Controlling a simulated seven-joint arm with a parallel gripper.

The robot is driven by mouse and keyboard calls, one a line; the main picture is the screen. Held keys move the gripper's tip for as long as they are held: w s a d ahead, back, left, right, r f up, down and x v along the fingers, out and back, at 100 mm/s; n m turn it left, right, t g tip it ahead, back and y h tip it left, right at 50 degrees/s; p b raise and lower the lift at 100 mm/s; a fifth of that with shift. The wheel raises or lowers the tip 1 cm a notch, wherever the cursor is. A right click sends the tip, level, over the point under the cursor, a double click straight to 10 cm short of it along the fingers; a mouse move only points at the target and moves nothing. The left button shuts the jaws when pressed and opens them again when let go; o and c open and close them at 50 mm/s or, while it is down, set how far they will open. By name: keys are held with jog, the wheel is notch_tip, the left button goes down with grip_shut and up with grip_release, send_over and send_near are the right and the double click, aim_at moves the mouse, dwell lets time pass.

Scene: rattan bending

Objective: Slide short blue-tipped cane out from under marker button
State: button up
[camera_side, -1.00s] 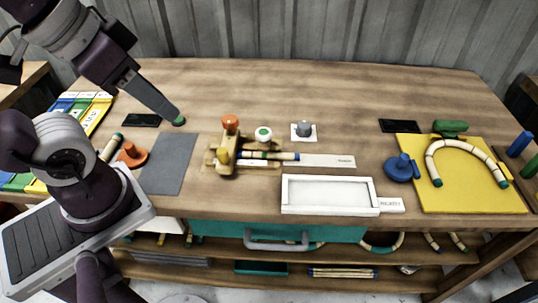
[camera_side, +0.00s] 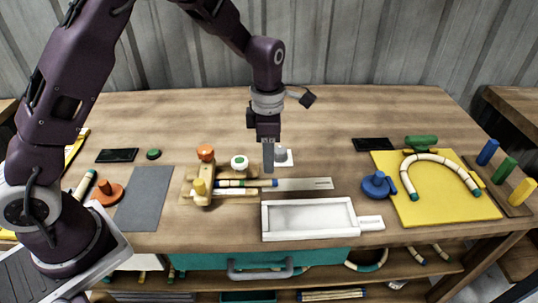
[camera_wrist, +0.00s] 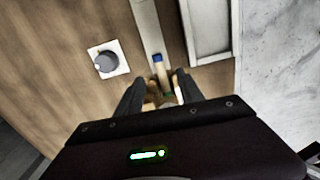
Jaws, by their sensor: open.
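The short cane (camera_side: 244,183) lies left to right on the wooden jig, its blue tip (camera_side: 275,183) pointing right over a pale measuring strip. A white button with a green centre (camera_side: 239,162) sits just behind the cane in the side view; whether it touches the cane I cannot tell. My gripper (camera_side: 268,170) points down close to the blue-tipped end. In the wrist view the fingers of my gripper (camera_wrist: 161,84) are apart, with the cane between them in the picture and the blue tip (camera_wrist: 157,58) just beyond. I see no contact with the cane.
The jig has an orange knob (camera_side: 206,153) and a yellow peg (camera_side: 200,187). A grey knob (camera_side: 281,155) on a white square stands close behind my gripper. A white tray (camera_side: 308,219) is in front. A yellow board (camera_side: 440,205) with a bent cane is at right.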

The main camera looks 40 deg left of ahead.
aim_at(269, 180)
jog(key=shift+w+f, duration=0.1)
jog(key=shift+f, duration=0.3)
jog(key=shift+f, duration=3.5)
jog(key=shift+c, duration=0.5)
grip_shut()
